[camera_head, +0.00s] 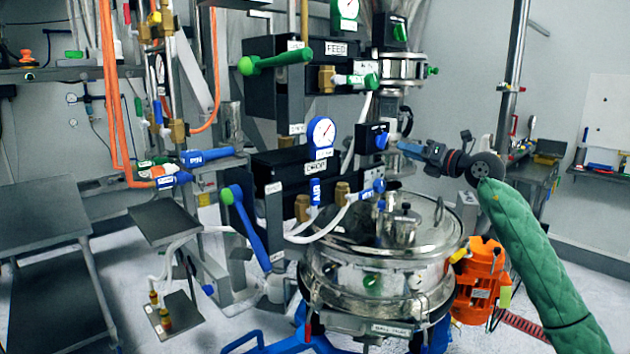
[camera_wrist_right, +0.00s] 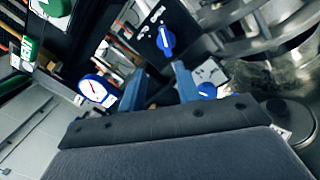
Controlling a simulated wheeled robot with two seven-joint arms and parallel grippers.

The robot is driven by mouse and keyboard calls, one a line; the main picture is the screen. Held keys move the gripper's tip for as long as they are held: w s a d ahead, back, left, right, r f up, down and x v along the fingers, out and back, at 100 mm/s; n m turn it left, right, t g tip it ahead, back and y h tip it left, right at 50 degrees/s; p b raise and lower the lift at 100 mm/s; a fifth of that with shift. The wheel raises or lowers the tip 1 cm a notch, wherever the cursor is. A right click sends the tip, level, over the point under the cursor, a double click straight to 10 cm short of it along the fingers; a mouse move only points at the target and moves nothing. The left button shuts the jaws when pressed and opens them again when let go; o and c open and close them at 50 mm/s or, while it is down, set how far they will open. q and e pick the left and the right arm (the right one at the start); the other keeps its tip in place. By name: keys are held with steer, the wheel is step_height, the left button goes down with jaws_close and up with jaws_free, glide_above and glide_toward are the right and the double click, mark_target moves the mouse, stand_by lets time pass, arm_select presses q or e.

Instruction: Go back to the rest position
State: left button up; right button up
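My right arm, in a green quilted sleeve, comes in from the right in the head view. Its gripper (camera_head: 402,147) points left, beside a black box with a blue knob (camera_head: 381,141). In the right wrist view the two blue fingers of this gripper (camera_wrist_right: 160,84) stand apart with nothing between them. The blue knob (camera_wrist_right: 166,41) shows beyond the fingertips, apart from them in the picture. My left arm and gripper are not in view.
The round steel sifter (camera_head: 385,255) stands below my right gripper, with an orange motor (camera_head: 481,282) to its right. A pressure gauge (camera_head: 322,132), a green lever (camera_head: 275,61) and a blue lever (camera_head: 245,220) are left of the gripper. A grey table (camera_head: 40,212) stands far left.

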steer(key=s+a+f+m+t+y, duration=0.2)
steer(key=s+a+f+m+t, duration=0.35)
steer(key=s+f+m, duration=0.35)
steer(key=s+d+f+m+g+h, duration=0.1)
steer(key=s+f+m+h, duration=0.6)
steer(key=f, duration=0.4)
steer(key=s+d+f+m+g+h, duration=0.2)
steer(key=s+f+m+h, duration=0.25)
steer(key=f+m, duration=0.55)
steer(key=s+d+f+m+g+h, duration=0.1)
steer(key=s+f+m+h, duration=0.5)
steer(key=f, duration=0.6)
steer(key=s+a+f+m+g+y, duration=0.1)
steer(key=s+a+f+g, duration=0.25)
steer(key=s+f, duration=0.45)
steer(key=s+a+f+m+g+y, duration=0.15)
steer(key=s+f+g, duration=0.3)
steer(key=s, duration=0.75)
steer(key=s+a+f+m+g+y, duration=0.1)
steer(key=s+a+f+g, duration=0.35)
steer(key=s, duration=0.45)
steer(key=s+a+f+g, duration=0.1)
steer(key=a+f, duration=0.1)
steer(key=f, duration=1.2)
steer(key=s+a+f+g, duration=0.1)
steer(key=s+a+f, duration=0.1)
steer(key=f, duration=1.2)
steer(key=shift+f+y, duration=0.35)
steer(key=shift+y, duration=0.05)
